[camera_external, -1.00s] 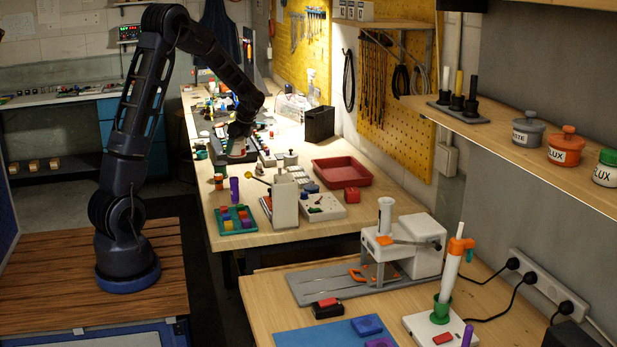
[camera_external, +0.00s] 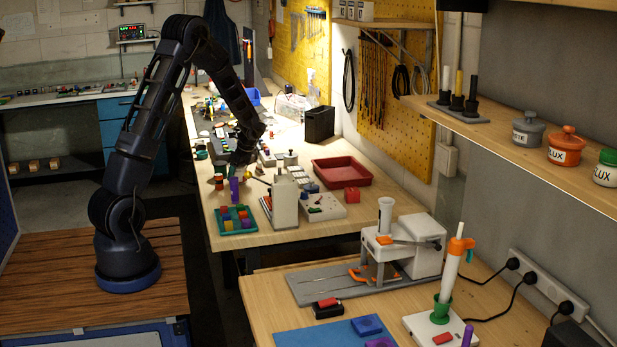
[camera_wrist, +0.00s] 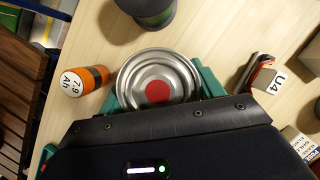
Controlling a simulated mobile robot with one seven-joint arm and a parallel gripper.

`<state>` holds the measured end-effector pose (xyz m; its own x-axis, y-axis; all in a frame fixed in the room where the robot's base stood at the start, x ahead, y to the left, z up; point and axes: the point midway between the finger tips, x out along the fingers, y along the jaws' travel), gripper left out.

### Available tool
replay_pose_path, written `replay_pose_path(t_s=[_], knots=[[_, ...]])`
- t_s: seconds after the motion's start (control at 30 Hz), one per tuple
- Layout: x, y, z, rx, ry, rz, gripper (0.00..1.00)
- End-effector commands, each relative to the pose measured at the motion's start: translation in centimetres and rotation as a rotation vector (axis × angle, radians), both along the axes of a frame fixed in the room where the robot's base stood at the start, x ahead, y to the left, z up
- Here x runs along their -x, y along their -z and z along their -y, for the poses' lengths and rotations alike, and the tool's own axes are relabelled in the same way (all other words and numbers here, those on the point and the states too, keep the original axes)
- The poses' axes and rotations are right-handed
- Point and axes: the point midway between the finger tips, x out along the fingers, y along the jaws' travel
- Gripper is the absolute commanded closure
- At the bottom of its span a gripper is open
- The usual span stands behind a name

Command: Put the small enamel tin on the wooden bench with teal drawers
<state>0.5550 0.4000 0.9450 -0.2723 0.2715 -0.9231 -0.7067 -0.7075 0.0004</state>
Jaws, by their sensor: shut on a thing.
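The small tin (camera_wrist: 136,77) is a round, shiny metal dish shape with a red disc in its middle, seen from above in the wrist view. My gripper (camera_wrist: 158,88) has green fingers on either side of it and is shut on it. In the external view my gripper (camera_external: 240,156) is over the near left part of the long wooden table; the tin is hard to make out there. A bench with a teal drawer front (camera_external: 116,122) stands at the back left, its top partly hidden by my arm.
An orange cylinder (camera_wrist: 86,80) marked 7.9 Ah lies left of the tin, and a dark round container (camera_wrist: 150,10) stands beyond it. A purple cylinder (camera_external: 234,190), a green tray of blocks (camera_external: 250,228) and a red tray (camera_external: 341,181) are on the long table (camera_external: 285,240).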

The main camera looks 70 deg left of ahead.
Motion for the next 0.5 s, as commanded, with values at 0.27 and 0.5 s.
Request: replay_pose_path(t_s=[0.27, 0.5], knots=[[-0.03, 0.27, 0.0, 0.0, 0.0, 0.0, 0.32], [-0.03, 0.21, 0.0, -0.001, 0.0, 0.001, 0.12]])
